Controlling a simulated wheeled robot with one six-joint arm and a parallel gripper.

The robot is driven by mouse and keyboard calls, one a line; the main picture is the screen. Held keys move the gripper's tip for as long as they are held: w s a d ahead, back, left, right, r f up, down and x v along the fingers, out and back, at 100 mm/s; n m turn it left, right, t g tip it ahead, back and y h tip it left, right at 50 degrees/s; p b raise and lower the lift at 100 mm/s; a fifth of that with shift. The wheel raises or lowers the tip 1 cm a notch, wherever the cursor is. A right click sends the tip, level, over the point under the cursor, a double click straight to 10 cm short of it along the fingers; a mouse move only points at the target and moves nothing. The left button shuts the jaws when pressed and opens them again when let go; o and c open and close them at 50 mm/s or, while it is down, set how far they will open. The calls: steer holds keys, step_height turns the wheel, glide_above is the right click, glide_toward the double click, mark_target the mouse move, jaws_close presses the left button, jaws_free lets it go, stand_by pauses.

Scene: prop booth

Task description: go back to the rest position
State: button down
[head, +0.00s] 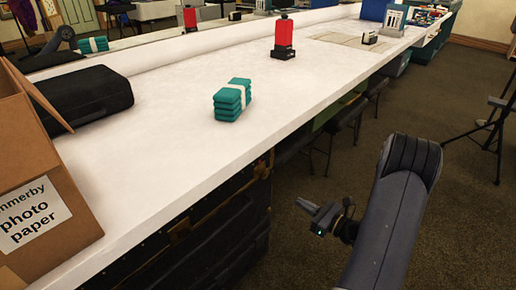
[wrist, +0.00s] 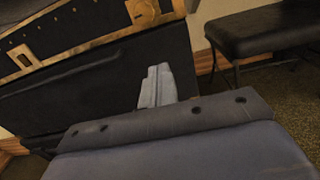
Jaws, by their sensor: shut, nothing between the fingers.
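My gripper (head: 312,212) hangs at the end of my arm in the head view, over the carpet in front of the long white counter and below its top. It is apart from the counter and holds nothing. In the wrist view my gripper's grey fingers (wrist: 157,85) are together with nothing between them. Behind them is the dark side of a trunk with tan trim (wrist: 70,50).
On the counter (head: 170,150) are a cardboard box (head: 70,220), a black case (head: 75,98), a banded teal stack (head: 232,100) and a red-and-black item (head: 284,38). Stools (wrist: 265,28) stand under its edge. A tripod (head: 495,125) stands right. Carpet lies between.

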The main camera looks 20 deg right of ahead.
mark_target(262, 181)
steer(key=b+x, duration=0.3)
steer(key=x, duration=1)
steer(key=shift+w+a, duration=0.1)
steer(key=shift+a, duration=0.1)
